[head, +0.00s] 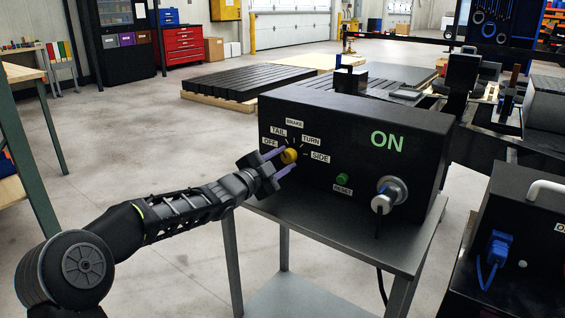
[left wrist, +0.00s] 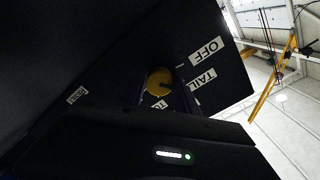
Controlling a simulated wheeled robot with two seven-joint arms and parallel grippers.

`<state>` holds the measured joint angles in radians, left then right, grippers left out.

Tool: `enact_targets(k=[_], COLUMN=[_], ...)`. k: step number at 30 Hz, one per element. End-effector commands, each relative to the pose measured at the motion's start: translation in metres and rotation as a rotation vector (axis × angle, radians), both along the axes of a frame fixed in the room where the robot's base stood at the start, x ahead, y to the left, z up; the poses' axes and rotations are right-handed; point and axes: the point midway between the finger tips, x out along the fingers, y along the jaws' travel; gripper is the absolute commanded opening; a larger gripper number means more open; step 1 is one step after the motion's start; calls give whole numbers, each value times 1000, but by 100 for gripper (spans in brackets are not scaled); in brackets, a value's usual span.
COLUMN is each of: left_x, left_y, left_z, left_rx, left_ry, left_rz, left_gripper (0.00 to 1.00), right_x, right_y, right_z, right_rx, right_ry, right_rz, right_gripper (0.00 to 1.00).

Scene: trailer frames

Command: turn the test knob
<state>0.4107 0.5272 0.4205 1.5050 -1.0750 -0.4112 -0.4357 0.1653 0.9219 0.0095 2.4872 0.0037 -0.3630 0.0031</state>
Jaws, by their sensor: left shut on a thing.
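The yellow test knob (head: 289,155) is on the front of a black box (head: 350,135) marked ON, with labels OFF, TAIL, BRAKE, TURN and SIDE around it. My left gripper (head: 286,160) is at the knob, one purple finger above it and one below, shut on it. The knob also shows in the left wrist view (left wrist: 160,82), with a dark pointer mark toward the TAIL side; which label it is set to I cannot tell for sure. The OFF label (left wrist: 206,51) and TAIL label are clear there. My right gripper is not in view.
The box stands on a grey metal stand (head: 345,235). A green RESET button (head: 342,179) and a silver round socket with a plug (head: 388,195) are right of the knob. Another black box with a blue plug (head: 497,248) is at the lower right. The floor at left is open.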

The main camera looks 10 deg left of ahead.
Motion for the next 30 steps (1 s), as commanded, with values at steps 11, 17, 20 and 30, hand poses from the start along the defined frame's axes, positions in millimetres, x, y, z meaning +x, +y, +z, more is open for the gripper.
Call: enact_targets(k=[11,17,20,30], left_x=[0,0,0,-19], left_y=[0,0,0,8], left_z=[-1,0,0,1], left_rx=[0,0,-1,1], left_ry=[2,2,1,1], left_rz=[0,0,-1,0], left_gripper=[48,58,58,58], right_x=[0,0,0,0], right_y=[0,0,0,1], right_z=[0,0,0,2], right_rx=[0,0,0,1], right_ry=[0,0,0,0], right_rz=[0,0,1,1], right_gripper=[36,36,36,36])
